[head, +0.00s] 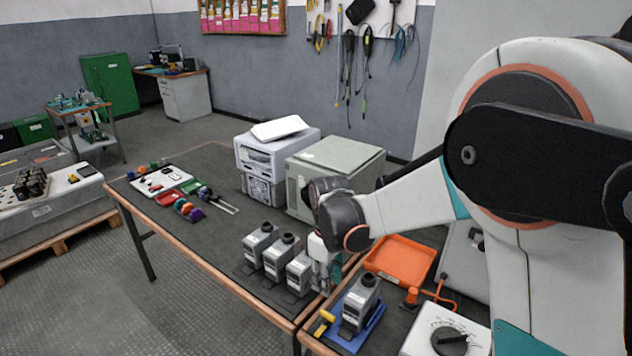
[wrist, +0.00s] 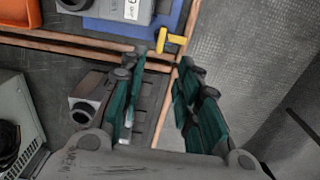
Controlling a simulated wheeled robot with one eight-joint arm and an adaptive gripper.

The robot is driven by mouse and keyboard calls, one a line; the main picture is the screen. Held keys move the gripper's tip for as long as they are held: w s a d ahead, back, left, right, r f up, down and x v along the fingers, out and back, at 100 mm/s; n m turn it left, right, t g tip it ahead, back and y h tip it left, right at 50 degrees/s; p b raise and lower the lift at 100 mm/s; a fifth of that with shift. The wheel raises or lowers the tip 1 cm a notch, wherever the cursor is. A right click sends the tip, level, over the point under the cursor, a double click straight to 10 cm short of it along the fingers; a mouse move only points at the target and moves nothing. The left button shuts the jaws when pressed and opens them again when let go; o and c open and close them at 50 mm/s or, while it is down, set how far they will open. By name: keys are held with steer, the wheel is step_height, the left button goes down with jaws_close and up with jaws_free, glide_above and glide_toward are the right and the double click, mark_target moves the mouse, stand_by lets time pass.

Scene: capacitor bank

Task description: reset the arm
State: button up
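My gripper (head: 325,262) hangs low over the near right end of the dark table, close beside the row of grey capacitor units. In the wrist view my gripper (wrist: 163,62) has its green-lined fingers apart, with only table edge and floor between them. Three grey units with black tops stand in the row: one at the back (head: 258,243), one in the middle (head: 281,258) and one at the front (head: 299,273), nearest my gripper. One grey unit also shows left of the fingers in the wrist view (wrist: 88,90). My arm reaches in from the right.
Another grey unit (head: 360,302) stands on a blue tray (head: 345,338) with a yellow clip (wrist: 170,41) at its edge. An orange tray (head: 400,262) and a dial box (head: 447,335) are nearby. Larger cabinets (head: 335,165) stand behind. The table's left-front middle is clear.

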steer(key=s+d+r+m+t, duration=0.3)
steer(key=s+d+r+m, duration=0.2)
steer(key=s+d+r, duration=0.55)
steer(key=s+d+r+m+t, duration=0.4)
steer(key=s+d+m, duration=0.1)
steer(key=s, duration=0.6)
steer(key=shift+d, duration=0.15)
